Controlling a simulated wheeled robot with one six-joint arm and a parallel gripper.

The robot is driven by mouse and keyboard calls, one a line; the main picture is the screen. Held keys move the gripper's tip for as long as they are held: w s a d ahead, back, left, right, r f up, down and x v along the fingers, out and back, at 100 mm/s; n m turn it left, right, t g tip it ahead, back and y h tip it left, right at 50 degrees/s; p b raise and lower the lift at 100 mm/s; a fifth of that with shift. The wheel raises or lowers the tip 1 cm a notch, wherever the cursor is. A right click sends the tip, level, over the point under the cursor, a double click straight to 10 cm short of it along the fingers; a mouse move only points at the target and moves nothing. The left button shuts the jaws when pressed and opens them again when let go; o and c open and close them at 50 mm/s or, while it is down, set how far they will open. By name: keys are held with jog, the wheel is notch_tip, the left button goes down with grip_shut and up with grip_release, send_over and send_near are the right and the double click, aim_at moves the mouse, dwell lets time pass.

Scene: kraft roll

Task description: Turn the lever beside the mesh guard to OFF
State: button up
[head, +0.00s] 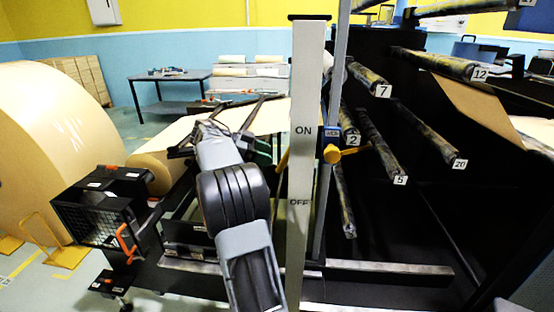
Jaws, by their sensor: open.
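A black mesh guard (95,222) stands at the lower left. An orange handle (126,243) sits at its right side, with no readable ON or OFF mark beside it. A pale upright post (304,170) right of centre carries ON above OFF. My gripper (210,125) is open, beyond my grey wrist and left of the post, apart from the knob in the picture. Its fingers are dark and partly lost against the background.
A large kraft roll (40,150) fills the left, with yellow stands by it. A smaller roll (155,172) is behind the guard. Numbered dark bars (383,150) stick out from a black rack at right. A table (170,78) stands behind, with open floor before it.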

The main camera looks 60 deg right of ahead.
jog(key=v, duration=0.8)
jog(key=shift+p, duration=0.35)
jog(key=shift+w+a, duration=0.1)
